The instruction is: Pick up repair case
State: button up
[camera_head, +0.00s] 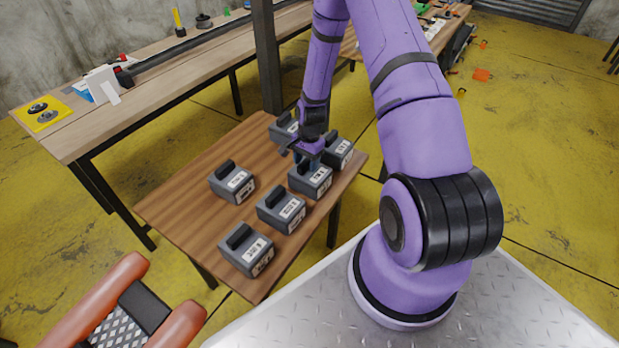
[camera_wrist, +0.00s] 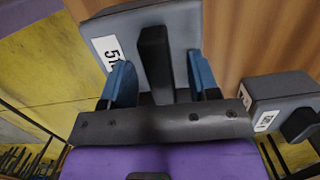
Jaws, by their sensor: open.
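Several alike grey cases with dark top handles and white number labels stand on a small wooden table (camera_head: 180,207) in the head view. My gripper (camera_head: 308,163) is over the case (camera_head: 311,180) at the table's right side. In the wrist view my gripper (camera_wrist: 160,85) is open, with one blue finger on each side of the dark handle (camera_wrist: 155,60) of a grey case (camera_wrist: 182,25). The fingers look apart from the handle. This case's label (camera_wrist: 106,52) is partly hidden by a finger. Which case is the repair case, I cannot tell.
Close neighbours are a case (camera_head: 338,152) to the right, one (camera_head: 282,209) in front and one (camera_head: 283,128) behind. Another case (camera_wrist: 275,98) is near my gripper in the wrist view. A long workbench (camera_head: 150,93) with small items stands behind. The small table's left part is bare.

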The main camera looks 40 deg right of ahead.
jog(key=shift+f, duration=0.25)
grip_shut()
jog(key=shift+r, duration=0.1)
